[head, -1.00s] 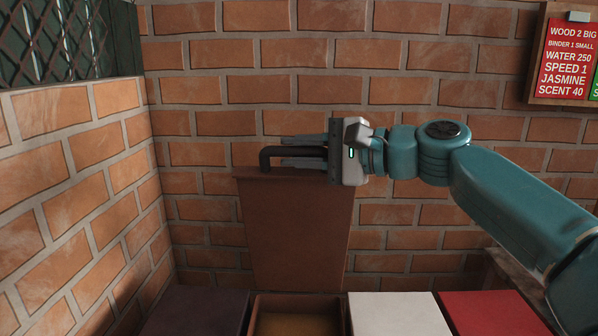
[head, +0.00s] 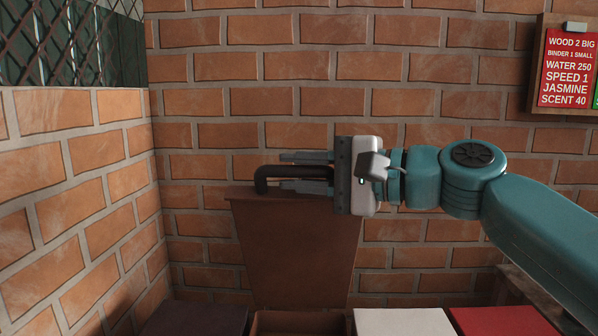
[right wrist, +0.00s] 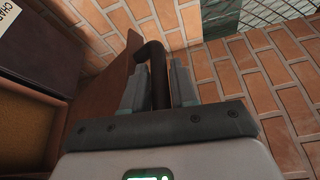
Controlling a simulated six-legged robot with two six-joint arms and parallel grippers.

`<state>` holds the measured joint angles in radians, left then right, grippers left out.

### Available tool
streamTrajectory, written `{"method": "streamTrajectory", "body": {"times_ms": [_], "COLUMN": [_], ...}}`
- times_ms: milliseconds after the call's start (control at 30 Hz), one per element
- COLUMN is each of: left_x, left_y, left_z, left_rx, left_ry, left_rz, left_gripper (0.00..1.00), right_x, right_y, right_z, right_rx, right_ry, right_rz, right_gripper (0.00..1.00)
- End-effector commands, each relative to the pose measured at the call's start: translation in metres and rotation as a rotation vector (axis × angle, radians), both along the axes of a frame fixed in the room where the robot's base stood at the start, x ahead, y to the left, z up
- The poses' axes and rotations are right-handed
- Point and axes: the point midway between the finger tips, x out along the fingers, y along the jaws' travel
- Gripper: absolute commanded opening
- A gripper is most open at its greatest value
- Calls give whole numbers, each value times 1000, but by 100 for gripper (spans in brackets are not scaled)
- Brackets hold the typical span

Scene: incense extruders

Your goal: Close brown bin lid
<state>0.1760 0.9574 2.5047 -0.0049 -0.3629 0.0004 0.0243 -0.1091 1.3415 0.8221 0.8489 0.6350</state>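The brown bin lid (head: 295,250) stands open and nearly upright against the brick wall, above the brown bin (head: 300,323). Its dark bent handle (head: 262,180) is at the lid's top edge. My right gripper (head: 283,172) reaches in from the right, with one finger above and one below the handle. In the right wrist view the handle (right wrist: 158,75) lies between both fingers, with narrow gaps beside it; the lid (right wrist: 105,100) is to the left. The gripper looks open around the handle, not clamped. My left gripper is not in view.
A dark lid (head: 195,320) lies left of the brown bin, and white (head: 400,322) and red (head: 505,321) lids lie to its right. Brick walls close in at the back and left. A red sign board (head: 570,68) hangs at upper right.

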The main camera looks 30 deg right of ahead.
Motion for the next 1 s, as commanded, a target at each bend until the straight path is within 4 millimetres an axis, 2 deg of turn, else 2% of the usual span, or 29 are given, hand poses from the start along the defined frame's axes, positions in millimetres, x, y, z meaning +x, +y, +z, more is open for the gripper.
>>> {"method": "streamTrajectory", "body": {"times_ms": [400, 533, 667, 1000], "left_x": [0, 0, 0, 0], "left_y": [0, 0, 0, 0], "left_z": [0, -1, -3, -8], "left_rx": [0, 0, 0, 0], "left_ry": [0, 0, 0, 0], "left_rz": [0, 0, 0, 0], "left_gripper": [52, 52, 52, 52], "right_x": [0, -7, -28, -97], "right_y": [0, -6, -22, -74], "right_z": [0, 1, 2, 7], "right_rx": [2, 2, 1, 1], "right_ry": [0, -1, -2, 0], "right_rz": [2, -1, -5, -10], "right_gripper": [29, 29, 29, 29]}}
